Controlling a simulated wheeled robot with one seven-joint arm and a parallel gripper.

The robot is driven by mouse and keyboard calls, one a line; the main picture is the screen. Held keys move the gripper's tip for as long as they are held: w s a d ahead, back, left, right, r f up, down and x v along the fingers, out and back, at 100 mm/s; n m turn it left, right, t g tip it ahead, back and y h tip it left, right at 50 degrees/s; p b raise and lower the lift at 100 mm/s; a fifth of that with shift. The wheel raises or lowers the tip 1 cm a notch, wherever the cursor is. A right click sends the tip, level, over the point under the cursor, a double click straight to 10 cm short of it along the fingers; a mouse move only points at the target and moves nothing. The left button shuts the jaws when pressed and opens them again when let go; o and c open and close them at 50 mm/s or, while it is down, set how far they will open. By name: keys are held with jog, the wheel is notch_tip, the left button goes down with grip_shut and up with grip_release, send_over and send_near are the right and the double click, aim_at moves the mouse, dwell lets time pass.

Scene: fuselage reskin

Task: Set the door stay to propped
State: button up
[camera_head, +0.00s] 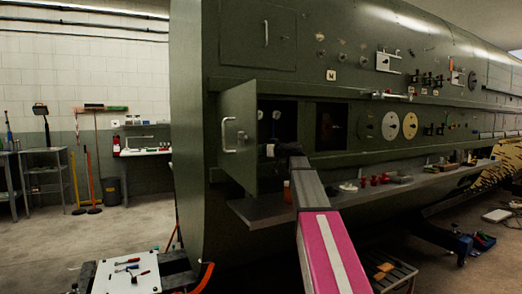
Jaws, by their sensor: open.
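An olive-green access door (238,160) stands swung open at the left of a dark compartment (285,112) in the fuselage side. It has a pale pull handle (228,135). Two small round gauges show inside the compartment. My arm reaches up from the bottom of the picture to the compartment's lower edge. My gripper (270,151) is open there, small and dark, just right of the door. I cannot make out the door stay; it may be hidden by the door, the shadow or my arm.
A grey ledge (255,214) runs below the compartment, with red parts (374,180) and other small items farther right. A second dark opening (331,127) is to the right. A tool board (127,272) stands at the lower left. The floor at the left is partly clear.

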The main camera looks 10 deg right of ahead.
jog(key=shift+w+a, duration=0.3)
jog(key=shift+w, duration=0.05)
grip_shut()
jog(key=shift+s, duration=0.1)
